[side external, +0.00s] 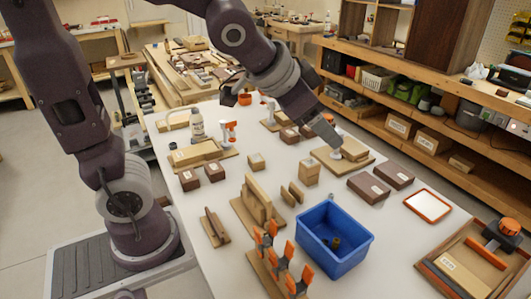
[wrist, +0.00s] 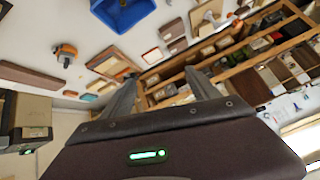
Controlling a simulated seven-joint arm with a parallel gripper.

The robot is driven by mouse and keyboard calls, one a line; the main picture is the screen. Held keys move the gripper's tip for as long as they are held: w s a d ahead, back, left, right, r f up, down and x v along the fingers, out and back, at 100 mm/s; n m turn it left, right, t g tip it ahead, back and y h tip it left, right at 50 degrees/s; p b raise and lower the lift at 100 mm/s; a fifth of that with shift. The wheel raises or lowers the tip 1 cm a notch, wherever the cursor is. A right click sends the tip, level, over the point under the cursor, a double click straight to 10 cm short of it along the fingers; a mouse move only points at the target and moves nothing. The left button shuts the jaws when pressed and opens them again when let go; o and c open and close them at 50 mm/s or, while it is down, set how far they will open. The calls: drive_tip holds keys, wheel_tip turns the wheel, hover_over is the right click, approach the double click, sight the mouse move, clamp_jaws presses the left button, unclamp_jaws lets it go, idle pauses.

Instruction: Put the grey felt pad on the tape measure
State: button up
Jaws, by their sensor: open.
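My gripper (side external: 328,135) is near the far right part of the white bench, above or beside a wooden board with a block on it. In the wrist view its two fingers (wrist: 163,90) stand apart with nothing between them. An orange-topped dark object (side external: 507,228) lies at the right front by a wooden tray; I cannot tell if it is the tape measure. A similar orange and grey object (wrist: 66,52) shows in the wrist view. I cannot pick out the grey felt pad in either view.
A blue bin (side external: 334,238) with small items inside stands at the front middle. Orange clamps (side external: 282,262) stand left of it. An orange-rimmed tray (side external: 428,205) and brown blocks (side external: 368,188) lie right of it. A wooden shelf (side external: 425,130) runs behind the bench.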

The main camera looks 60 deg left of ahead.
drive_tip(key=s+a+f+n+g, duration=0.1)
drive_tip(key=s+f+n+g, duration=0.1)
drive_tip(key=s, duration=1.7)
drive_tip(key=shift+n+g, duration=0.5)
